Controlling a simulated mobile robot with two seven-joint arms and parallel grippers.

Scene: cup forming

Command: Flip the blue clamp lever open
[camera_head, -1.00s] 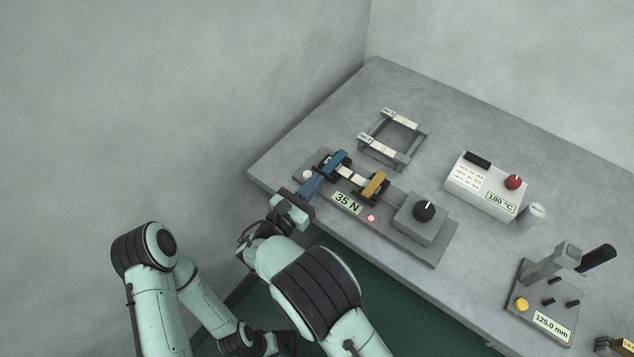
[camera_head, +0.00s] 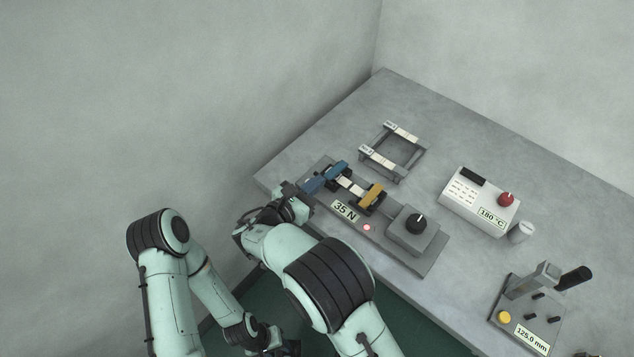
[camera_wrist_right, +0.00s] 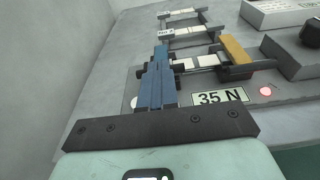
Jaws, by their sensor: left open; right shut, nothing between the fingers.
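The blue clamp lever (camera_head: 337,169) sits at the left end of the grey fixture (camera_head: 427,262), across from a yellow clamp lever (camera_head: 371,195). A white strip runs between the two clamps. My right gripper (camera_head: 323,183) is shut and empty, its blue fingers together and pointing at the blue lever. In the right wrist view the fingers (camera_wrist_right: 157,92) end right at the blue lever (camera_wrist_right: 161,54) and hide part of it; whether they touch I cannot tell. My left gripper (camera_head: 288,347) is open, low at the bottom edge, away from the table, with its fingertips hard to make out.
The fixture has a black knob (camera_head: 416,222), a lit red lamp (camera_head: 367,228) and a "35 N" label (camera_head: 345,211). A rack (camera_head: 405,166) with white strips stands behind it. A "180 °C" box (camera_head: 478,204) and a "125.0 mm" device (camera_head: 526,310) stand to the right.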

